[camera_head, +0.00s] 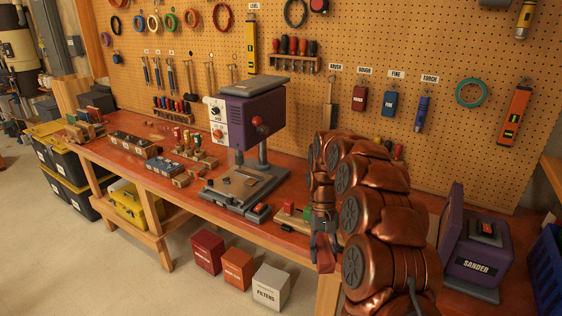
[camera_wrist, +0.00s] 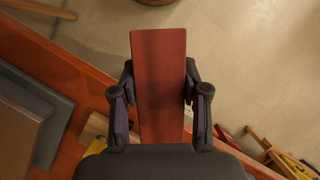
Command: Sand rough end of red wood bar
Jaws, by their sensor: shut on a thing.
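My gripper (camera_head: 323,228) is shut on a red wood bar (camera_wrist: 161,85), which also shows partly in the head view (camera_head: 326,260). In the wrist view the bar lies between both fingers (camera_wrist: 159,100) and sticks out well past the tips. The bar is held over the bench's front edge, with floor beyond its far end. I cannot tell which end is rough. A purple sander (camera_head: 478,255) with a dark base stands at the right end of the bench, to the right of my arm and apart from the bar. Its working face is not clearly seen.
A purple drill press (camera_head: 248,115) stands mid-bench, left of my arm. Small wooden holders (camera_head: 195,155) and blocks lie farther left. Red, orange and grey boxes (camera_head: 270,287) sit on the floor in front. A blue crate (camera_head: 548,265) is at the far right.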

